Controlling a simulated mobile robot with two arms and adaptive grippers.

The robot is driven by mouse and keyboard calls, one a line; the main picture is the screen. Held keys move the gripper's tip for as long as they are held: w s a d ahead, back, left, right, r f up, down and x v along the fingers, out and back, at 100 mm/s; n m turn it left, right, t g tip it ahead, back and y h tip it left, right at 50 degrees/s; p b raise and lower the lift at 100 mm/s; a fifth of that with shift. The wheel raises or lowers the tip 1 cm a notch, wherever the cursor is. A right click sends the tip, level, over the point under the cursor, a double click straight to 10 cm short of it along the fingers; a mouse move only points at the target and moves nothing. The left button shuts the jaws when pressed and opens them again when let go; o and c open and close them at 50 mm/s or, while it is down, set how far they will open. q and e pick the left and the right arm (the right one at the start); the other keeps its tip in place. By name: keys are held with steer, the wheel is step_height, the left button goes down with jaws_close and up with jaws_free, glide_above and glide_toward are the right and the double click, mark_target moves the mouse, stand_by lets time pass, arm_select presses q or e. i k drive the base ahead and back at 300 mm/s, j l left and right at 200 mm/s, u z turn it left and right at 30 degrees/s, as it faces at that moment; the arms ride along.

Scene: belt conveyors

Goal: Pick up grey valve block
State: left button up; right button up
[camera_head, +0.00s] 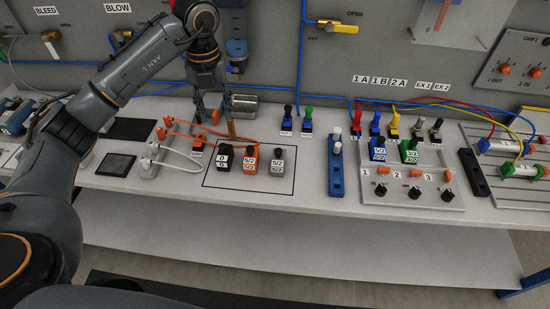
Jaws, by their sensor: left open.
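The grey valve block (277,161) stands upright on the bench inside a black outlined rectangle, at its right end. It has a white label on its front. An orange valve block (250,160) and a black one (225,158) stand to its left in the same row. My left gripper (215,117) is open and points down above and behind the row, to the left of the grey block and apart from it. My right gripper is not in view.
Orange and white cables with a power strip (152,158) lie left of the rectangle. A metal tray (243,104) sits behind. A blue rail (336,175) and a grey panel with knobs (412,190) stand to the right. The bench in front of the grey block is clear.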

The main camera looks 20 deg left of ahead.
mark_target(278, 157)
steer(key=i+l+u, duration=0.15)
steer(key=l+u, duration=0.2)
steer(key=l, duration=0.15)
steer(key=l+u, duration=0.4)
steer(key=l, duration=0.15)
steer(key=l+u, duration=0.35)
steer(key=l, duration=0.2)
steer(key=i, duration=0.05)
